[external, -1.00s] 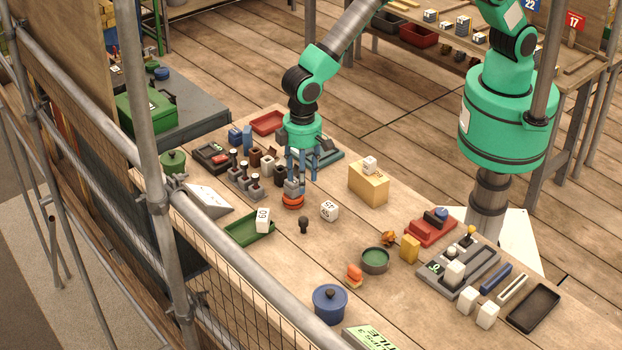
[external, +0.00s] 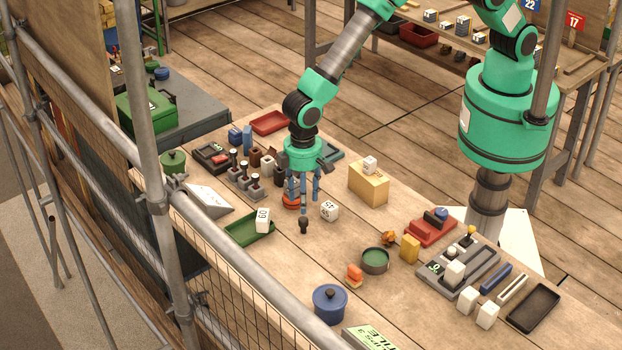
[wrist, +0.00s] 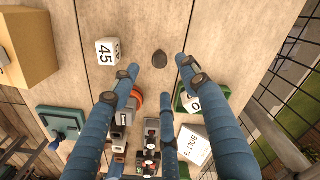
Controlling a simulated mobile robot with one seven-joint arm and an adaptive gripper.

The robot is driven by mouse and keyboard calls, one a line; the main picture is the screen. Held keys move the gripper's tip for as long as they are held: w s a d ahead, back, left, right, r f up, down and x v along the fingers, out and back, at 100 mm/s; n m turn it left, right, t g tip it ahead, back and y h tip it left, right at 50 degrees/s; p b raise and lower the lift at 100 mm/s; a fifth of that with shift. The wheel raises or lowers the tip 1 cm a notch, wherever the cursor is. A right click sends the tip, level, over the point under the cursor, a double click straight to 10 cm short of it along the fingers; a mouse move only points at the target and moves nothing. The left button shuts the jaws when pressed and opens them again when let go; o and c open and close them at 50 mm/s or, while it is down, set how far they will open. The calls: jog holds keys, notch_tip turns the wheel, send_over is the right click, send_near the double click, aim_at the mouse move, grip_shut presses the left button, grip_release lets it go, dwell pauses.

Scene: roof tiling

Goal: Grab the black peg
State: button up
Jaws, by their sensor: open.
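The black peg (external: 304,225) is a small dark piece with a rounded top, standing upright on the wooden bench. In the wrist view the peg (wrist: 160,59) shows just beyond the gap between my fingertips. My gripper (external: 303,206) points down with its blue fingers spread, above and just behind the peg in the external view. The fingers (wrist: 157,70) are open and hold nothing. I cannot tell whether any fingertip touches the peg; in the wrist view they look apart from it.
A white numbered cube (external: 329,211) stands right of the peg. A green tray (external: 240,234) with another white cube (external: 263,220) lies to the left. An orange-red round piece (external: 291,201) is close behind the fingers. The bench in front of the peg is clear.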

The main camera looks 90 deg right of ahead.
aim_at(303, 218)
jog(key=shift+f, duration=2.25)
jog(key=shift+f, duration=0.15)
jog(key=shift+d+f, duration=0.1)
jog(key=shift+f, duration=2.35)
jog(key=c, duration=1)
